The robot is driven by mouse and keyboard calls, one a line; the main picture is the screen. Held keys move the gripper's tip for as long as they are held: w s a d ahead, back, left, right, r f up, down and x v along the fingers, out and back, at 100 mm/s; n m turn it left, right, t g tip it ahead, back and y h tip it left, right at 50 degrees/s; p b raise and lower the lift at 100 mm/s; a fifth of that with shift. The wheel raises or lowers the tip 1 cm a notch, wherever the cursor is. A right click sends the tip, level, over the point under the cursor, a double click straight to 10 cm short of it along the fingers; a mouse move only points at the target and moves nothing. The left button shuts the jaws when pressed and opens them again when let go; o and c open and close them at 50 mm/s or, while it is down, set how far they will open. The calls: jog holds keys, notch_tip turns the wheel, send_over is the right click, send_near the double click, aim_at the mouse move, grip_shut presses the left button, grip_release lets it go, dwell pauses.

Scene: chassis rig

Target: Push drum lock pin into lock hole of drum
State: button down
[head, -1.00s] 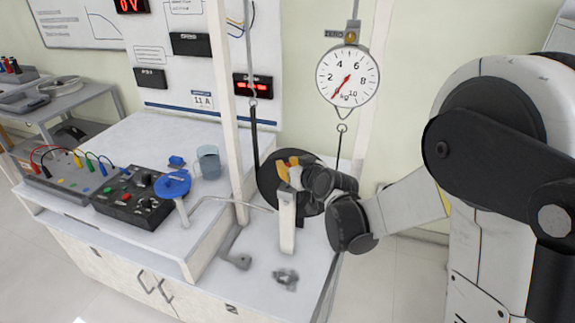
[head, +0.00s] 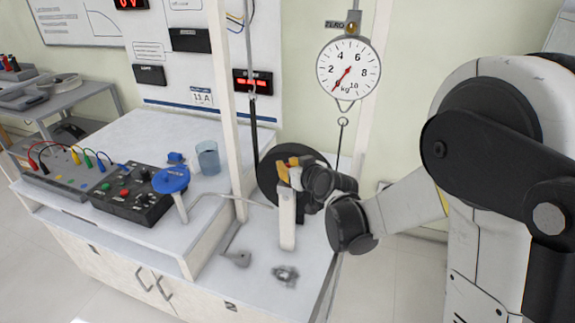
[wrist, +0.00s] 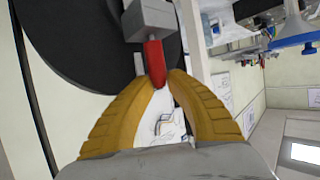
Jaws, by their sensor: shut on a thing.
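The drum (head: 270,183) is a large dark disc mounted behind a white upright post (head: 287,222) on the bench. It also fills the upper left of the wrist view (wrist: 75,45). My gripper (head: 288,168) is at the top of the post, in front of the drum. In the wrist view its yellow fingers (wrist: 160,84) are shut on the red end of the lock pin (wrist: 154,62). The pin passes into a grey block (wrist: 150,20) beside the drum. The lock hole and the pin's far tip are hidden.
A round dial scale (head: 347,68) hangs above, with a hook and cord (head: 342,135) running down beside the drum. A white frame post (head: 226,110) stands left. A blue disc (head: 171,180), a black control box (head: 135,200) and a beaker (head: 208,158) are on the bench.

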jog(key=shift+s+f+b, duration=0.2)
jog(key=shift+f+b, duration=0.25)
jog(key=shift+f, duration=0.1)
jog(key=shift+r, duration=0.25)
jog(key=shift+w+r+p, duration=0.15)
jog(key=shift+r+p, duration=0.3)
jog(key=shift+p, duration=0.15)
jog(key=shift+r, duration=0.25)
dwell(1.4)
jog(key=shift+f+b, duration=0.6)
jog(key=shift+b, duration=0.05)
